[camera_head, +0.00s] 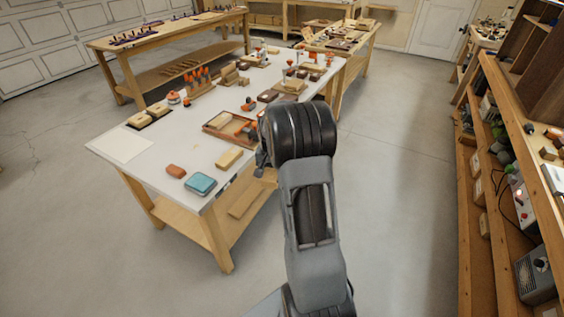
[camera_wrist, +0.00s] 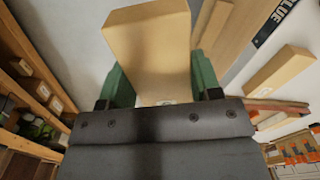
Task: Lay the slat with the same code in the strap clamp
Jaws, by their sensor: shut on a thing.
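My gripper (camera_wrist: 162,78) is shut on a tan wooden slat (camera_wrist: 150,40), with one green finger on each side of it. A small pale mark shows at the slat's near end, too small to read. In the head view my arm hides most of my gripper; a dark part of it (camera_head: 262,160) shows by the bench's right edge. Other tan slats lie on the bench, one near the front (camera_head: 229,158) and one in the wrist view (camera_wrist: 280,70). I cannot pick out the strap clamp with certainty, and no code is legible.
A shelf unit (camera_head: 470,190) stands at right. Floor between bench and shelves is clear.

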